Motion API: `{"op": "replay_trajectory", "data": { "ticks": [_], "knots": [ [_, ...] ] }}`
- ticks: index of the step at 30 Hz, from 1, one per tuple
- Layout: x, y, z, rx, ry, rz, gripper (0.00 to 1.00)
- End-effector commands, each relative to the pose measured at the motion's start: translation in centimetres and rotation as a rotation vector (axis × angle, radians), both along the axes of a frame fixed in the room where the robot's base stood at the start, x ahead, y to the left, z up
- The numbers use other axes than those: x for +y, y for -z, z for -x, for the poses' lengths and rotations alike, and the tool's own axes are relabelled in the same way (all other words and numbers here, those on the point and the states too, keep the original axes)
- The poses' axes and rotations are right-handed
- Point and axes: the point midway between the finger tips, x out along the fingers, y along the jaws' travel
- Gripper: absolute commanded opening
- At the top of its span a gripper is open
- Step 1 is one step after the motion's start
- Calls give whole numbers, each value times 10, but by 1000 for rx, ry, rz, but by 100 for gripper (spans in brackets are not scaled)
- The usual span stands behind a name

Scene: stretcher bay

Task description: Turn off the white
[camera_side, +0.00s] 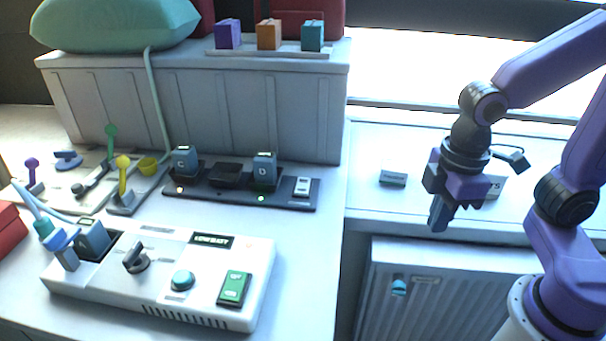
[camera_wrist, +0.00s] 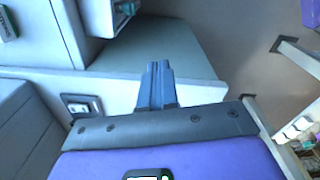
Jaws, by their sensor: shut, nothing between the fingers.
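The task line names only "the white". A white console (camera_side: 212,262) stands on the left counter with a lit text display (camera_side: 212,240), a black rotary knob (camera_side: 136,260), a round teal button (camera_side: 183,279) and a green rocker switch (camera_side: 234,288). Behind it a dark charging strip (camera_side: 222,192) carries a small white switch (camera_side: 302,186) at its right end. My gripper (camera_side: 438,222) is shut and empty, well right of the console, pointing down above the right-hand ledge. Its closed fingers (camera_wrist: 157,75) show in the wrist view, touching nothing that I can make out.
A plug with a blue cable sits at the console's left end. Coloured levers (camera_side: 123,178) stand behind it. A grey radiator-like panel (camera_side: 450,300) with a teal knob (camera_side: 399,287) lies below the ledge. Air between gripper and console is clear.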

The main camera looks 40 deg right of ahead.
Motion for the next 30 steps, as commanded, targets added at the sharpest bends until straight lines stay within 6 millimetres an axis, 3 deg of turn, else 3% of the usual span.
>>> {"op": "replay_trajectory", "data": {
  "ticks": [6,15,22,30],
  "knots": [
    [31,-14,-67,-21,49,12,0],
    [53,-24,-160,-47,112,36,0],
    [55,-25,-232,-66,165,57,0],
    [41,-20,-308,-81,227,88,0]
  ]
}}
